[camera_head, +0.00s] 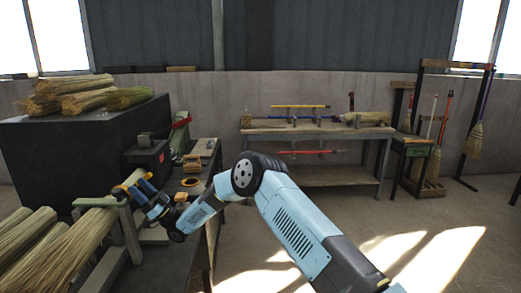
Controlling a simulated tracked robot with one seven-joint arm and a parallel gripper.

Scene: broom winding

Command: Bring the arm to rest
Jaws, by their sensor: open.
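My arm reaches from the lower right to the left side of the workbench (208,255). My gripper (132,187) is at the left end of the arm, low over the bench, with its jaws open. It is beside the end of a straw bundle (85,236) that lies on a wooden stand (129,232). An orange-yellow part shows at the jaws. The fingertips are small and partly overlapped by the bundle end, so I cannot tell whether they touch it.
A dark red-handled device (150,160) stands on the bench behind my gripper. More straw (85,97) is piled on a black block (70,140). A back table (320,130) and broom rack (430,150) stand farther off. The floor at right is clear.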

